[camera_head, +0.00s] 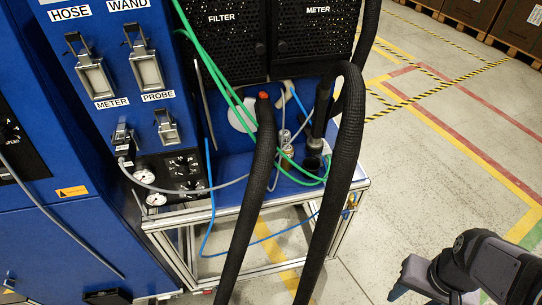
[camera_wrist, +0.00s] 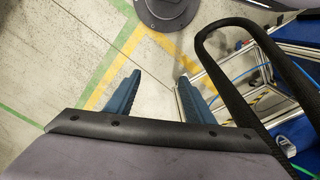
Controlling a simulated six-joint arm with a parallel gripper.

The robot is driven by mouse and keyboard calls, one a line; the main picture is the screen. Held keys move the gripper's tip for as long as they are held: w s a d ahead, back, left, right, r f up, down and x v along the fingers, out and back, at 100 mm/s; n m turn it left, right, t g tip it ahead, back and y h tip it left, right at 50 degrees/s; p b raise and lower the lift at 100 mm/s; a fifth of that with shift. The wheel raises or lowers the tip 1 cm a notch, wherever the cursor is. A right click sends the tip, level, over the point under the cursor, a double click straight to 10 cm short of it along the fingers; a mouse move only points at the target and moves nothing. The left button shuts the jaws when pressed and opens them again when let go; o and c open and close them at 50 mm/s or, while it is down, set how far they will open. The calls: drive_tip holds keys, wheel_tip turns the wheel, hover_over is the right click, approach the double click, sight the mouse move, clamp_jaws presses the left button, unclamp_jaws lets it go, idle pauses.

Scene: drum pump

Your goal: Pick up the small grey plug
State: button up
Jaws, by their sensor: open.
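My gripper (camera_wrist: 159,76) is open and empty, its two blue fingers apart over bare floor in the wrist view. In the head view my dark arm is at the lower right, to the right of the cart and well apart from it. I cannot make out the small grey plug for certain. A grey cable (camera_head: 205,190) runs from the small metal holder labelled METER (camera_head: 122,135) across the front of the cart. Its ends are too small to tell. A similar holder labelled PROBE (camera_head: 166,127) is beside it.
Thick black hoses (camera_head: 335,185) loop in front of the blue cart top (camera_head: 232,190); one also arches near my right finger in the wrist view (camera_wrist: 232,100). Green hoses (camera_head: 225,85) cross the cart. Gauges (camera_head: 145,176) sit below the holders. The floor (camera_head: 420,165) to the right is free.

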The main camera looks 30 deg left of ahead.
drive_tip(key=s+a+f+n+g, duration=0.2)
drive_tip(key=s+a+f+n, duration=0.1)
drive_tip(key=s+a+f, duration=0.15)
wheel_tip(320, 180, up, 3)
drive_tip(key=n+t+y+b, duration=0.2)
drive_tip(key=n+t+y, duration=0.1)
drive_tip(key=n+t, duration=0.25)
hover_over(263, 172)
drive_tip(key=s+d, duration=0.1)
drive_tip(key=s, duration=0.1)
drive_tip(key=shift+w+d+f, duration=0.1)
drive_tip(key=shift+d+f, duration=0.2)
drive_tip(key=shift+f, duration=0.05)
drive_tip(key=shift+p+x, duration=1.6)
drive_tip(key=shift+x, duration=2.05)
clamp_jaws()
